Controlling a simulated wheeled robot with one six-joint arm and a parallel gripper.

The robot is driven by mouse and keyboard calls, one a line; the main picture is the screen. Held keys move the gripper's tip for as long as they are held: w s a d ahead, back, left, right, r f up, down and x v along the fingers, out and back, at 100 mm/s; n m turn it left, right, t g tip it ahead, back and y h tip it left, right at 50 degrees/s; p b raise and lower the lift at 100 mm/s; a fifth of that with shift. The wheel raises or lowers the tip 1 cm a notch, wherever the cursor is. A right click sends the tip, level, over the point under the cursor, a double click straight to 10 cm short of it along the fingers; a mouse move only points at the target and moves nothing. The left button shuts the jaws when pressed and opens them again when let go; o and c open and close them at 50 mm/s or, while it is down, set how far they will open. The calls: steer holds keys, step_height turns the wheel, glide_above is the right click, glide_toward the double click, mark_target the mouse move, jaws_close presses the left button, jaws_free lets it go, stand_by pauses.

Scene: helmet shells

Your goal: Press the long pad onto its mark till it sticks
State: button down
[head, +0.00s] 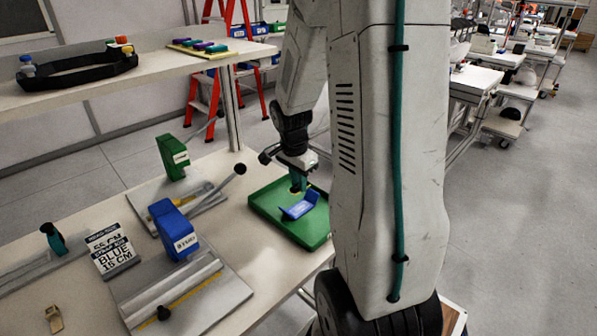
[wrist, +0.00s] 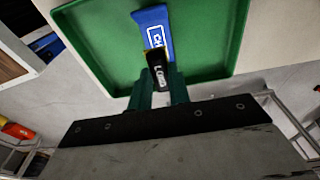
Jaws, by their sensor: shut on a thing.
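My gripper (head: 298,182) is over the green tray (head: 318,239), its dark green fingers pointing down. In the wrist view the fingers (wrist: 157,88) are shut on a small black pad (wrist: 157,72) with pale lettering that seems to read LONG and a yellow end. A blue curved piece (head: 299,207) lies in the tray; it also shows in the wrist view (wrist: 152,18). It bears a white-outlined, lettered mark (wrist: 157,38). The pad's far end overlaps the near part of this mark in the wrist view. I cannot tell whether they touch.
A blue lever device (head: 174,232) and a green one (head: 172,157) stand left of the tray. A shelf (head: 150,55) behind holds a black ring (head: 78,74) and coloured strips. Tray floor around the blue piece is clear.

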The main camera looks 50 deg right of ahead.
mark_target(299, 208)
steer(key=shift+f, duration=3.5)
steer(key=shift+f, duration=0.3)
steer(key=c, duration=1.2)
jaws_free()
steer(key=shift+c, duration=0.2)
steer(key=r, duration=0.5)
steer(key=a+r, duration=0.1)
steer(key=r, duration=0.1)
steer(key=shift+r, duration=0.4)
